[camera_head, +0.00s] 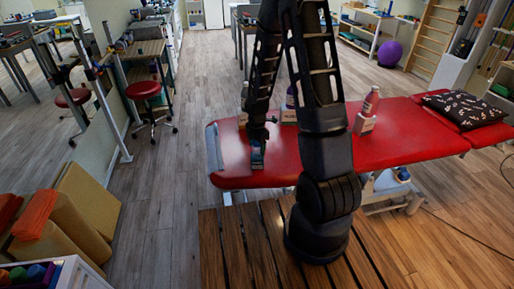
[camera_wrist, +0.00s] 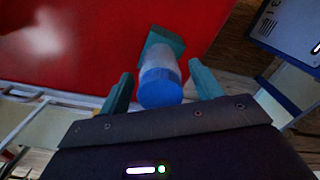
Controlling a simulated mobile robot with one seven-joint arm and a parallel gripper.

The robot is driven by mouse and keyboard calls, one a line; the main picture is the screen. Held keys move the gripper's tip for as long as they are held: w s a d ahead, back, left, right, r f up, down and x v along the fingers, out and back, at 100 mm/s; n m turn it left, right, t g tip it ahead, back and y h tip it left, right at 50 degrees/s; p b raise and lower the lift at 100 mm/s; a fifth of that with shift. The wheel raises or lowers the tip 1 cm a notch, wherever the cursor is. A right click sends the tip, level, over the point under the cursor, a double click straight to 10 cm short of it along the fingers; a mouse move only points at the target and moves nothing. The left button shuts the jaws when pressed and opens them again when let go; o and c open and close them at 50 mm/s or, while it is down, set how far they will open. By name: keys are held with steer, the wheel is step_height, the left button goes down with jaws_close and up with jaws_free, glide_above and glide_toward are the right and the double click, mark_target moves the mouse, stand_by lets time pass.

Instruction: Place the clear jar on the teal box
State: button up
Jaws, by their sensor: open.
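The clear jar with a blue lid (camera_wrist: 161,86) is in the wrist view, lid towards the camera. Its pale body meets the teal box (camera_wrist: 172,41), which lies beyond it on the red couch top; the jar appears to stand on the box. My gripper (camera_wrist: 160,74) is open, with one teal finger on each side of the jar and visible gaps. In the head view my gripper (camera_head: 257,138) is low over the near left part of the couch, just above the teal box (camera_head: 257,164). The jar is mostly hidden there.
A black patterned pillow (camera_head: 468,107) lies at the right. Bare couch lies between the pink bottle and pillow.

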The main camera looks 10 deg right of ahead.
step_height(320, 180, up, 11)
steer(key=shift+r, duration=0.1)
steer(key=shift+s+d+r, duration=0.1)
steer(key=shift+r, duration=0.45)
steer(key=s+d+r+m+t, duration=0.1)
steer(key=s+d+r+m, duration=0.1)
steer(key=s+r+m, duration=0.45)
steer(key=s+d+r+m+t, duration=0.1)
steer(key=d+r+m, duration=0.25)
steer(key=r, duration=0.55)
steer(key=s+d+r+m+t, duration=0.2)
steer(key=s+d+r+m, duration=0.1)
steer(key=s+r+m, duration=0.7)
steer(key=s+m, duration=0.3)
steer(key=s, duration=0.2)
steer(key=shift+t, duration=0.3)
